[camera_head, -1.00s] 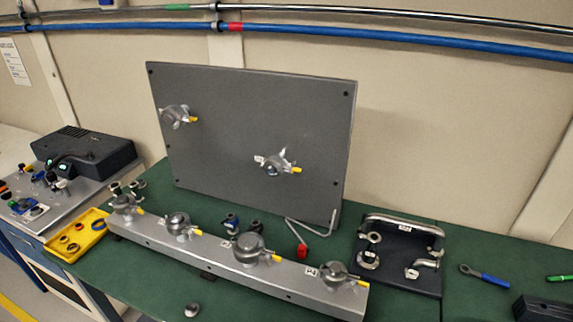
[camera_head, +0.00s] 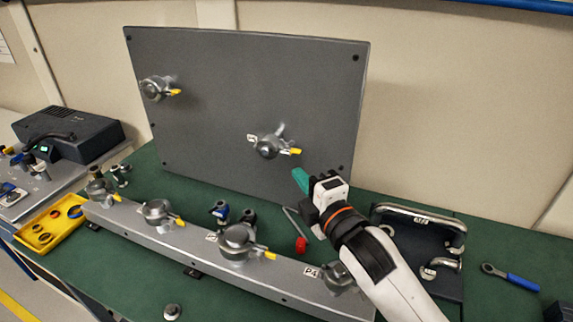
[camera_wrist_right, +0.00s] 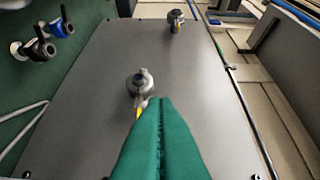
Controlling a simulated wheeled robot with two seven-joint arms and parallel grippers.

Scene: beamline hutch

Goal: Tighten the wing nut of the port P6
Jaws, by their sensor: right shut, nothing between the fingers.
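The upright grey panel (camera_head: 215,110) carries two clamped ports, each with a yellow-tipped wing nut. The lower right port (camera_head: 268,146) has a small white label that I cannot read; its yellow tip (camera_head: 294,151) points right. The upper left port (camera_head: 155,88) is alike. I cannot tell from the labels which is P6. My right gripper (camera_head: 299,176) has green fingers, shut and empty, just below and right of the lower right port's yellow tip. In the right wrist view the shut fingers (camera_wrist_right: 160,103) point at the nearer port (camera_wrist_right: 141,82), whose yellow tip (camera_wrist_right: 138,112) is close beside them. My left gripper is out of view.
A metal rail (camera_head: 215,247) with several similar ports runs along the bench front; my right arm partly covers its P4 end. A red-handled hex key (camera_head: 301,244), a dark tray (camera_head: 440,235) with fittings, a blue-handled wrench (camera_head: 510,277) and a yellow tray (camera_head: 36,236) lie around.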

